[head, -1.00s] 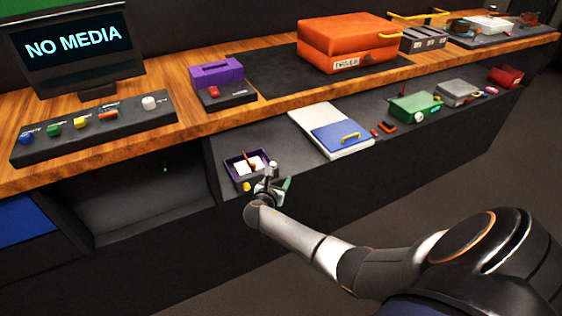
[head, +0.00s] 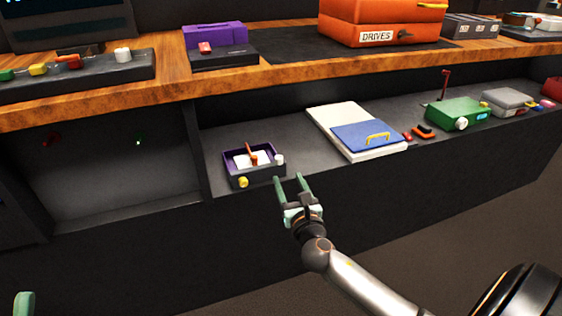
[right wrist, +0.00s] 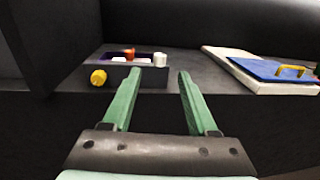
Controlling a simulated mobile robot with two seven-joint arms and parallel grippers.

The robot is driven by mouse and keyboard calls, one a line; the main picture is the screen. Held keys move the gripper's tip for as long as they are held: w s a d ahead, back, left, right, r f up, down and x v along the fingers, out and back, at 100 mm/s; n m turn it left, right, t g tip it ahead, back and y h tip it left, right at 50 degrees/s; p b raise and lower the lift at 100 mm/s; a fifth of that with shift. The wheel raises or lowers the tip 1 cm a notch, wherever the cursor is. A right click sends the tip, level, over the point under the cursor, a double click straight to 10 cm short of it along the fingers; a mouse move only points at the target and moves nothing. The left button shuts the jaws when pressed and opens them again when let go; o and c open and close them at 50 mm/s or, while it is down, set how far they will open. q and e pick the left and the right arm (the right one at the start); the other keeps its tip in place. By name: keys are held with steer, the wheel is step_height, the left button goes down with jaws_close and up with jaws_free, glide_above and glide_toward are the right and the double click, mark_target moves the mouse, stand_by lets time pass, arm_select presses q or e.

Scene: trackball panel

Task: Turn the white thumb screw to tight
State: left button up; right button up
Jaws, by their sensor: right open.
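A small dark panel box (head: 256,179) with a purple rim stands on the lower shelf, near its front edge. A white knob (head: 280,159), which looks like the thumb screw, is at its right end; it also shows in the right wrist view (right wrist: 160,60). The box has a yellow knob (head: 243,182) on its front and an orange-red stick (head: 252,153) inside. My right gripper (head: 289,178) is open and empty, just in front and right of the box, apart from the white knob. A green tip of my left gripper (head: 24,303) shows at the lower left edge.
A white board with a blue lid (head: 366,138) lies right of the box. A green box (head: 458,112) stands farther right. A dark divider (head: 192,150) is left of the box. The wooden counter (head: 280,72) runs above the shelf.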

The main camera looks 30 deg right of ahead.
mark_target(280, 160)
steer(key=b+x, duration=0.3)
steer(key=x, duration=0.8)
jaws_close()
stand_by(0.4)
